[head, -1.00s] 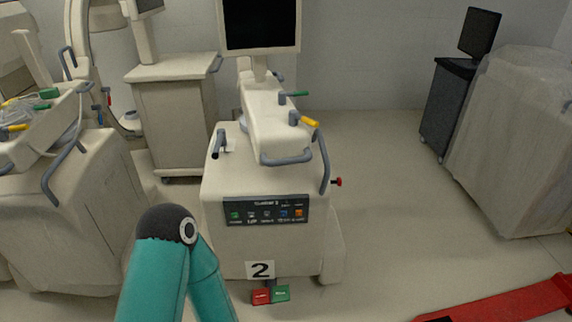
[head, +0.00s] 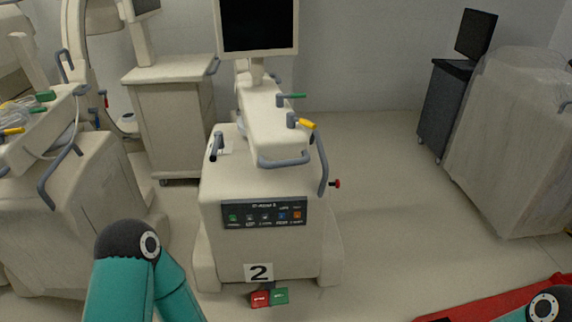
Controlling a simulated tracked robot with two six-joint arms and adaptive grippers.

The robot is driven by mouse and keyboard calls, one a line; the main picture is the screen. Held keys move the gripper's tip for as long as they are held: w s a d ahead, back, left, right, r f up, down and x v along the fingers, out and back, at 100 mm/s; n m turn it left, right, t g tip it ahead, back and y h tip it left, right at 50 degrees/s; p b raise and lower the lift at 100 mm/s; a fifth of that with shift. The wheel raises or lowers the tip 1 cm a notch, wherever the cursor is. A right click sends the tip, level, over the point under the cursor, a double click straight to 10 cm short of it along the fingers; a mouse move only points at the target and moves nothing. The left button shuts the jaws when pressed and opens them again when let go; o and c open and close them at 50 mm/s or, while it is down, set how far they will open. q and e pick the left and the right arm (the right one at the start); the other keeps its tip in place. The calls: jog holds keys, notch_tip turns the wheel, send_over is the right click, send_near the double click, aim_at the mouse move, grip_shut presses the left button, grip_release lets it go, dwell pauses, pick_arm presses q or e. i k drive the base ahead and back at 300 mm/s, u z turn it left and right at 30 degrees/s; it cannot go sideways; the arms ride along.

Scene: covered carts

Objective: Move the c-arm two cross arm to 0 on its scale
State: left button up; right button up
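The c-arm two (head: 262,252) is a white cart in the middle of the head view, with a "2" label (head: 259,272) low on its front. Its cross arm (head: 264,122) runs along the top toward me and ends in a grey handle (head: 286,158). A green-tipped lever (head: 291,96) and a yellow-tipped lever (head: 303,123) stand on it. I cannot read a scale. Teal links of my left arm show at the lower left and a piece of my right arm at the lower right corner. Neither gripper is in view.
Red and green pedals (head: 269,297) lie at the cart's foot. Another cart (head: 80,200) with cables stands at the left. A covered cart (head: 515,140) stands at the right, and a red object (head: 500,303) lies on the floor. The floor between is clear.

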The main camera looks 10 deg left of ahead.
aim_at(273, 145)
jog(key=u, duration=0.05)
jog(key=i, duration=1)
jog(key=z, duration=0.05)
